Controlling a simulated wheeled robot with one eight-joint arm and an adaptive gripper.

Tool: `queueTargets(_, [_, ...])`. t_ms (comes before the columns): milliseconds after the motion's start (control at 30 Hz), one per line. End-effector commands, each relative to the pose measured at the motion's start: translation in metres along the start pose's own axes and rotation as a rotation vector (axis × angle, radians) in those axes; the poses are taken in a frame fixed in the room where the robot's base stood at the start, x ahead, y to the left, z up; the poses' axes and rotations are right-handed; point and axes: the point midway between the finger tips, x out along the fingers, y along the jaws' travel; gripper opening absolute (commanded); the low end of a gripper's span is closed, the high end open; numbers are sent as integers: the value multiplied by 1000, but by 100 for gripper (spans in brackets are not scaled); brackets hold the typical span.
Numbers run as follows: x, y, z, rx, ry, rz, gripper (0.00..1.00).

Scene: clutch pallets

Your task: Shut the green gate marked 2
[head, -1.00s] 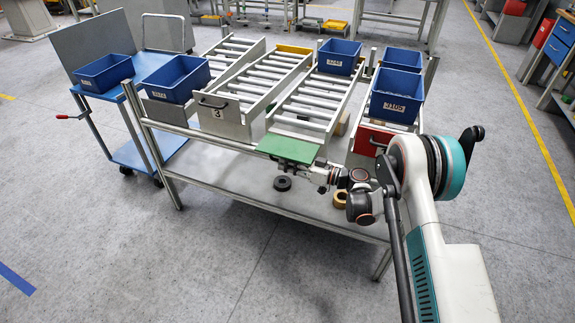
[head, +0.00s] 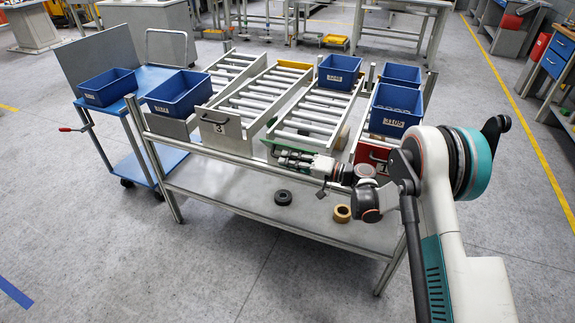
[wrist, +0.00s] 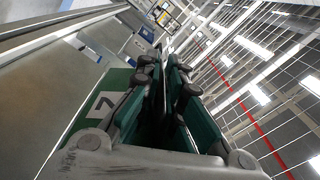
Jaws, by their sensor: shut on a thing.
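The green gate marked 2 (head: 270,148) stands raised at the front end of a middle roller lane. In the head view only slivers of it show behind my gripper (head: 286,158); whether it is fully upright I cannot tell. In the wrist view the gate (wrist: 118,82) fills the space left of the fingers, with its white number plate (wrist: 103,104) visible. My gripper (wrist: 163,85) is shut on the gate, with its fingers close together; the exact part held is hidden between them.
A white gate marked 3 (head: 220,128) stands upright to the left, and a red gate (head: 371,152) is to the right, close to my arm. Blue bins (head: 338,71) sit on the lanes. A black ring (head: 283,197) and a tan ring (head: 342,213) lie on the lower shelf.

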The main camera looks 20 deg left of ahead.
Motion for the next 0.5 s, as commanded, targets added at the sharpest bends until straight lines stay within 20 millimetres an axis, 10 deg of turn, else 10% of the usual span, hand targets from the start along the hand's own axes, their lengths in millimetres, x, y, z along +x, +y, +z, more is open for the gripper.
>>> queueTargets(500, [-3,-5,-13,-8,7,2,0])
